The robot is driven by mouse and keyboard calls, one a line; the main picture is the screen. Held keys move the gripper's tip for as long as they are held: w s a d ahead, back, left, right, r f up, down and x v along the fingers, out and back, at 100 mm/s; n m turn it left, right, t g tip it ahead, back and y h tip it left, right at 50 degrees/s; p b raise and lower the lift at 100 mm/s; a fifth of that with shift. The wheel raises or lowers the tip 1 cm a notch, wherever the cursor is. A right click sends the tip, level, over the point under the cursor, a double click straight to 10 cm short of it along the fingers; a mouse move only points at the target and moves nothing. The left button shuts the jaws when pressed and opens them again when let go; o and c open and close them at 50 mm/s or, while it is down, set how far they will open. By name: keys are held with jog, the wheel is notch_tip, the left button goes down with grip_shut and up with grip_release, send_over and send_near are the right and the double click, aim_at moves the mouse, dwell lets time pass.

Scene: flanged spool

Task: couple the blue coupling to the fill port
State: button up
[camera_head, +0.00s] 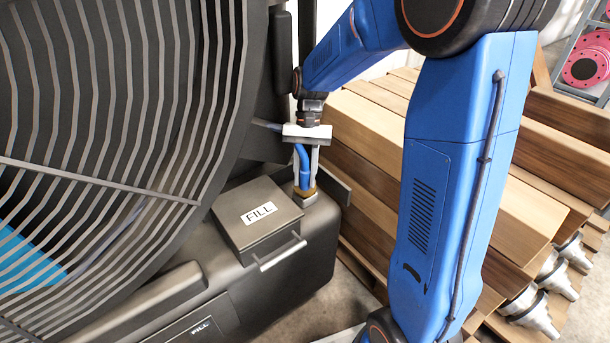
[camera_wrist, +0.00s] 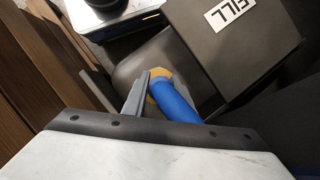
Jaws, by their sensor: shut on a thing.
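The blue coupling (camera_head: 303,179) hangs nearly upright between the fingers of my gripper (camera_head: 307,172), which points down and is shut on it. A blue hose bends up from it. Its lower end meets a brass-coloured ring over a grey fitting, the fill port (camera_head: 305,203), on top of the dark housing beside the FILL box (camera_head: 240,228). In the wrist view the blue coupling (camera_wrist: 172,100) runs between the fingers, and a brass-coloured hex part (camera_wrist: 159,74) shows at its far end. I cannot tell whether the coupling is fully seated; its lower end hides the port's mouth.
The FILL box has a bar handle (camera_head: 279,252) at its front. A large ribbed dark guard (camera_head: 90,110) fills the left. Stacked wooden beams (camera_head: 370,130) stand close on the right. Metal flanged parts (camera_head: 530,310) lie at the lower right.

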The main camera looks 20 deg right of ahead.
jog(key=shift+f, duration=0.4)
dwell(0.4)
jog(key=o, duration=1.1)
notch_tip(320, 180, up, 10)
dwell(0.4)
